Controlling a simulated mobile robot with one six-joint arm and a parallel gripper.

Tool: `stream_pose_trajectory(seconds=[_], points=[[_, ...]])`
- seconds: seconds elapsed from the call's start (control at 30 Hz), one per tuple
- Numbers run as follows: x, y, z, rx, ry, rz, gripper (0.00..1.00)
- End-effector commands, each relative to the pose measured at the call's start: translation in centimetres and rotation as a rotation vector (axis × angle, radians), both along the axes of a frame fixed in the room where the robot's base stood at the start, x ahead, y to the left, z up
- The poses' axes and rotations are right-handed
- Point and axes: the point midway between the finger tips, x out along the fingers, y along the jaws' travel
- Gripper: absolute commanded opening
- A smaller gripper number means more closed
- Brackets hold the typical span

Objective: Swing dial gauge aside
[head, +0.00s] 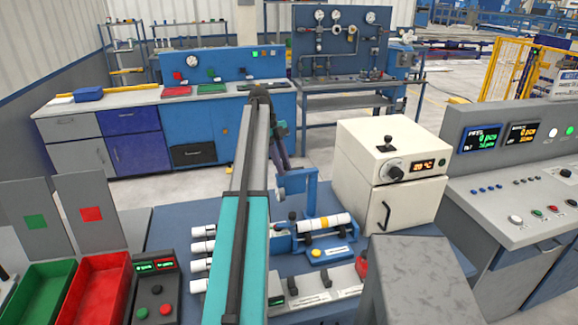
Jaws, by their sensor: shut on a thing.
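A blue gauge stand (312,188) with a bracket rises at the back of a blue fixture on the work table. A small round dial gauge (281,193) shows at the left end of its bracket, partly hidden by my arm. A white pipe (318,224) with an orange-yellow band lies level in the fixture, in front of the stand. My gripper (283,176) points down behind my arm, at the left end of the bracket. It is shut on the dial gauge; its fingertips are small and hard to make out.
Several white pipes (202,247) lie left of my arm. A cream oven (390,165) stands right of the stand. Green (48,292) and red bins (98,287) and a button box (155,292) are at the left. A grey block (420,285) stands front right.

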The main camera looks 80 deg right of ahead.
Motion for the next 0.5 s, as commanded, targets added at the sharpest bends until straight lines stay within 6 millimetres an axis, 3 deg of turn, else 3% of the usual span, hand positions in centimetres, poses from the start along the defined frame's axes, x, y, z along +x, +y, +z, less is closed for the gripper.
stream_pose_trajectory(seconds=[0.5], points=[[-0.29, -0.73, -0.06, 0.005, -0.007, -0.086, 0.0]])
